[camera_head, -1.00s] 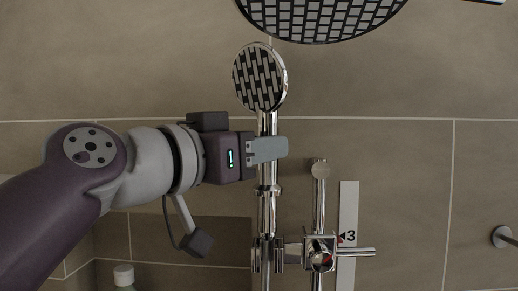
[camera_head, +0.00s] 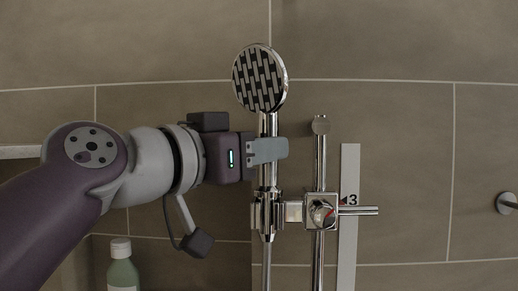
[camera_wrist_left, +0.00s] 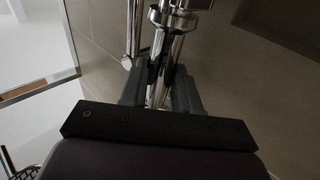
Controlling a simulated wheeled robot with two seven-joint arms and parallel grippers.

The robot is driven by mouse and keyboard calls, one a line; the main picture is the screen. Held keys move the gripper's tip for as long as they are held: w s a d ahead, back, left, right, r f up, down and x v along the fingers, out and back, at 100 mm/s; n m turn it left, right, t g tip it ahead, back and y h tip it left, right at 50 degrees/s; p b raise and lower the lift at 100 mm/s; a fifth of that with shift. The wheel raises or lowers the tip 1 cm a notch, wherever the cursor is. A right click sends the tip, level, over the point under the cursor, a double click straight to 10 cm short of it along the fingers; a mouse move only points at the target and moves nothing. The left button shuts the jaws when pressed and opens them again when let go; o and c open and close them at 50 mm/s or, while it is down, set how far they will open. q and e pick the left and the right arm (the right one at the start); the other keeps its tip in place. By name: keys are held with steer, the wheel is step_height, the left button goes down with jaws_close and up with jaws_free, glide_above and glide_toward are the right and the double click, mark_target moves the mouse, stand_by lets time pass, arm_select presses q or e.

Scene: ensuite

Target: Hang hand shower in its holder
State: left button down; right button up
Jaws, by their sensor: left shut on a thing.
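The hand shower (camera_head: 260,78) has a round, dark-patterned head and a chrome handle and stands upright. My left gripper (camera_head: 268,151) is shut on its handle below the head. The chrome holder (camera_head: 265,214) is right below the gripper, joined to the slider on the rail at its right. The handle's lower end meets the holder and appears to be in it; how far it is seated I cannot tell. In the left wrist view the handle (camera_wrist_left: 160,85) runs between the fingers toward a chrome ring. My right gripper is not in view.
The vertical chrome rail (camera_head: 320,165) with its knob (camera_head: 321,213) stands just right of the handle. A white strip (camera_head: 348,235) marked 3 is beside it. A green bottle (camera_head: 122,272) is at lower left. A wall fitting (camera_head: 506,203) is at far right.

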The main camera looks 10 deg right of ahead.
arm_select(q)
steer(key=c, duration=0.7)
jaws_free()
steer(key=shift+c, duration=0.2)
steer(key=shift+s+a+f, duration=0.1)
